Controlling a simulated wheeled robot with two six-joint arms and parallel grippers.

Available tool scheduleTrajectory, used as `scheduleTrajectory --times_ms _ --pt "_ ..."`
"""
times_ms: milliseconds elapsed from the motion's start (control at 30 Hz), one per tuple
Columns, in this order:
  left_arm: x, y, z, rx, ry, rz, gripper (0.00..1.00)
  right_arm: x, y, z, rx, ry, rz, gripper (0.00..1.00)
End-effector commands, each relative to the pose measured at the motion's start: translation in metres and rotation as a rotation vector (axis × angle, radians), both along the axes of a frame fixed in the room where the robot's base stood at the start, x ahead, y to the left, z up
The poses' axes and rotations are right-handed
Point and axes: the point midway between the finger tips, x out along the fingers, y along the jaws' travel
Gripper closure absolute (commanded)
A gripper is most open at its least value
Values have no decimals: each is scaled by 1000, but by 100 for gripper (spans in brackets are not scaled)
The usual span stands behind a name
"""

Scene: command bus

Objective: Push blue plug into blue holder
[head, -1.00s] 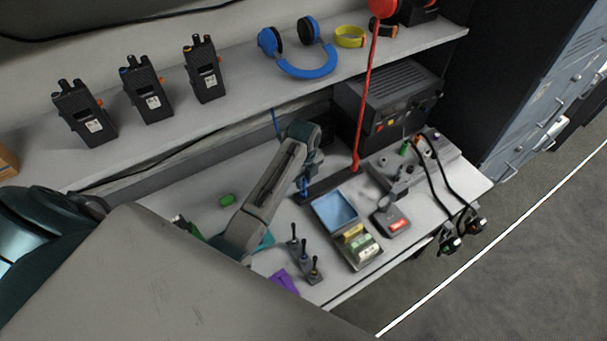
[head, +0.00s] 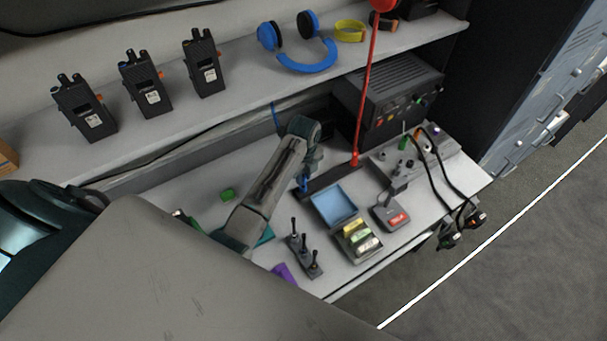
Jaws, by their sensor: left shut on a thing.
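A blue plug (head: 304,184) shows low at the left end of a long black strip (head: 328,180) on the desk. My left gripper (head: 308,172) comes down over it and is shut on it, and the jaws look small and dark here. A blue cord (head: 275,119) shows behind my left arm. The blue holder cannot be made out apart from the plug, so I cannot tell how deep the plug sits. A red plug (head: 355,159) with a red cord stands at the strip's right end. My right gripper is not in view.
A box with an open blue lid (head: 335,203) and a small switch block (head: 304,255) stand in front of the strip. A desk microphone (head: 392,216) and a dark radio unit (head: 392,92) are to the right. A shelf (head: 225,95) with handsets and blue headphones (head: 308,66) runs above.

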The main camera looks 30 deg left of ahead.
Motion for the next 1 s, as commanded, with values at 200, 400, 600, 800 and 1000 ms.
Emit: scheduleTrajectory --times_ms 200,400,600,800,1000 --pt "0 0 -2 0 0 0 93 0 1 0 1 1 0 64" --pt "0 0 -2 0 0 0 93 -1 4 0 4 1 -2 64" --pt "0 1 -3 0 0 0 93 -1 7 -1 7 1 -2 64" --pt "0 1 -3 0 0 0 93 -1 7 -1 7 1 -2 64" --pt "0 0 -7 0 1 0 93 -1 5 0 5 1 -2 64"
